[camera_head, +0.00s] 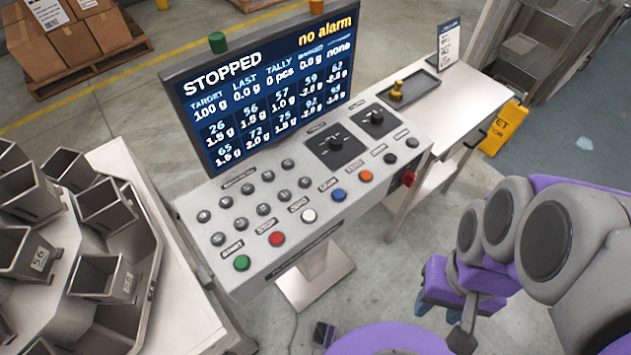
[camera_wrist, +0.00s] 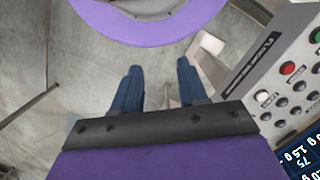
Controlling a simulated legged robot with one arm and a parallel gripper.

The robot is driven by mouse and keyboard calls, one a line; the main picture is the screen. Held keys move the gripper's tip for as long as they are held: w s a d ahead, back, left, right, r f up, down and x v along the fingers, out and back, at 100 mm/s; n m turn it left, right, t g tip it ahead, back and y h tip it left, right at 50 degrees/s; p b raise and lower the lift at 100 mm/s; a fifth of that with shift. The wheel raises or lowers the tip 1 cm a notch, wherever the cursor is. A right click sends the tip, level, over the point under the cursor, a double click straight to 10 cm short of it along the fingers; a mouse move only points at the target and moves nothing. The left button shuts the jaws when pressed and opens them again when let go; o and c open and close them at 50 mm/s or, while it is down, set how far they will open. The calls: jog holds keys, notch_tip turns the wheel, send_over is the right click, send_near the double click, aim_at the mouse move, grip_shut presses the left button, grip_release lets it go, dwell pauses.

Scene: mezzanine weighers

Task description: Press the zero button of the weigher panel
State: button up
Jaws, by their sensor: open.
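The weigher panel (camera_head: 300,185) is a grey sloped console with a row of coloured buttons along its front edge. The zero button (camera_head: 309,215) is the white one, between a red button and a blue button, with a small label above it. It also shows in the wrist view (camera_wrist: 262,96) at the right, beside the red button. My gripper (camera_head: 438,308) is to the right of the panel in the head view, apart from it. In the wrist view my gripper (camera_wrist: 160,82) has its two blue fingers spread, with nothing between them.
The red stop button (camera_head: 276,238) and blue button (camera_head: 338,195) flank the white one closely. A screen (camera_head: 265,85) reading STOPPED and "no alarm" stands behind the buttons. Metal weigh buckets (camera_head: 105,205) are at the left, a side table (camera_head: 470,95) at the right.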

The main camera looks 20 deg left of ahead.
grip_shut()
dwell(1.5)
